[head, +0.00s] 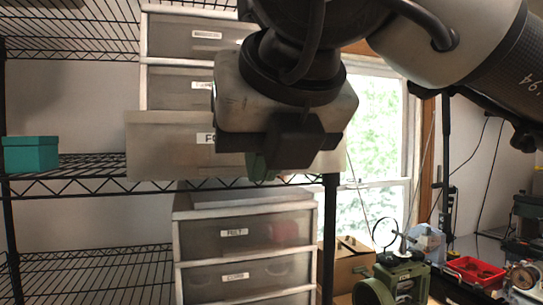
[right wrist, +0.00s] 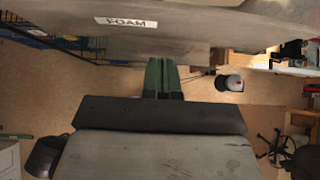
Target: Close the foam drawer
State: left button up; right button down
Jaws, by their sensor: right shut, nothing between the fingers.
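The foam drawer (head: 165,145) is the lowest drawer of a white-framed unit on the wire shelf. It stands out in front of the drawers above it, so it is partly open. Its FOAM label (right wrist: 125,22) shows whole in the right wrist view and is partly covered by my arm in the head view. My right gripper (right wrist: 163,77) is shut and empty, its green fingers pointing at the lower part of the drawer front. It is in front of the drawer's right half in the head view (head: 262,166). I cannot tell whether the fingertips touch it. My left gripper is not in view.
A second drawer unit (head: 245,238) with labelled drawers stands below the shelf. A teal box (head: 31,154) sits on the shelf at left. A black shelf post (head: 330,235) stands right of the lower unit. A red tray (head: 474,270) and green equipment (head: 400,282) are at lower right.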

jog(key=w+a+p, duration=0.1)
jog(key=w+a, duration=0.1)
jog(key=w, duration=0.4)
jog(key=w+a+p, duration=0.2)
jog(key=w, duration=0.4)
jog(key=w+a+p, duration=0.1)
jog(key=w+a, duration=0.1)
jog(key=w, duration=0.4)
jog(key=shift+p, duration=0.4)
jog(key=shift+d, duration=0.1)
